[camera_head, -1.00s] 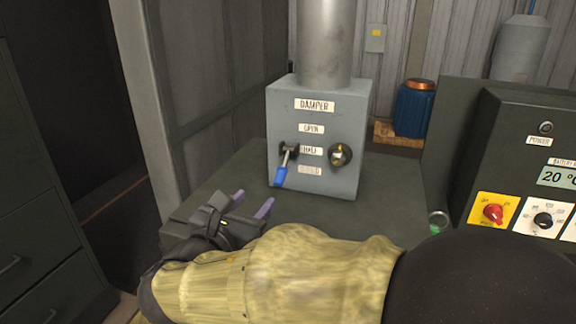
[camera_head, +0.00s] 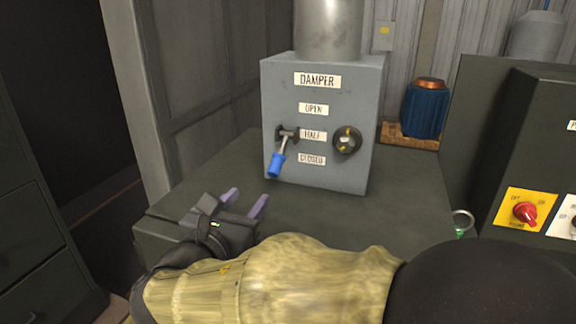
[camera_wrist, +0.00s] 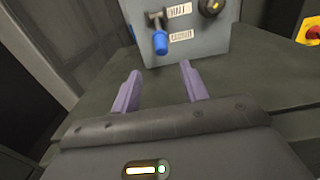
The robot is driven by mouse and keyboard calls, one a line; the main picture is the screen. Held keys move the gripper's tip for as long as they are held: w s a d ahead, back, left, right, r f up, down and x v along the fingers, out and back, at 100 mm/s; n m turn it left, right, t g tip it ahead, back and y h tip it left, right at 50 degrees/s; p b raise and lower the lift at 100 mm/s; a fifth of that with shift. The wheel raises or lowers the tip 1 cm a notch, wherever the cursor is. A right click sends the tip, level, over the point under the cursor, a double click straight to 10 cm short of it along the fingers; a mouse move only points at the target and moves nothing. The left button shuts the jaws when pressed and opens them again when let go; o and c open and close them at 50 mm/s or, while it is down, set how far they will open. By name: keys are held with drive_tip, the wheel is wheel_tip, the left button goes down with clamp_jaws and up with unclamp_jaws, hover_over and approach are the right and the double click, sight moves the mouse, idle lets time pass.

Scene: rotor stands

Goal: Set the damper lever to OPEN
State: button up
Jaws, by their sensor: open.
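The grey damper box (camera_head: 320,85) stands on a dark bench top, with labels DAMPER, OPEN, HALF and CLOSED from top to bottom. The damper lever (camera_head: 277,160) has a blue grip and hangs down from its pivot beside the HALF label, its grip at about the height of the CLOSED label. It also shows in the wrist view, its blue grip (camera_wrist: 161,42) ahead of the fingers. My gripper (camera_head: 244,199) is open and empty, in front of the box, lower than the lever and apart from it. Its two purple fingers (camera_wrist: 158,88) point toward the box.
A black knob (camera_head: 347,140) sits on the box's right side. A control panel with a red switch (camera_head: 525,213) stands at the right. A blue canister (camera_head: 425,108) stands behind. The bench top between my gripper and the box is clear.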

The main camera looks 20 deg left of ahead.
sight(280, 157)
drive_tip(key=shift+s+r, duration=0.1)
drive_tip(key=shift+s, duration=0.1)
drive_tip(key=shift+w, duration=0.1)
drive_tip(key=w+p, duration=0.2)
drive_tip(key=w, duration=0.3)
drive_tip(key=w+d+p, duration=0.1)
drive_tip(key=w+p, duration=0.1)
drive_tip(key=w, duration=0.4)
drive_tip(key=w+p, duration=0.1)
drive_tip(key=w, duration=0.4)
drive_tip(key=shift+w+d+r+p, duration=0.1)
drive_tip(key=shift+w+d+p, duration=0.1)
drive_tip(key=shift+d+p, duration=0.15)
drive_tip(key=shift+w+a, duration=0.15)
drive_tip(key=shift+w, duration=0.4)
drive_tip(key=shift+s, duration=0.2)
drive_tip(key=shift+c, duration=0.2)
clamp_jaws()
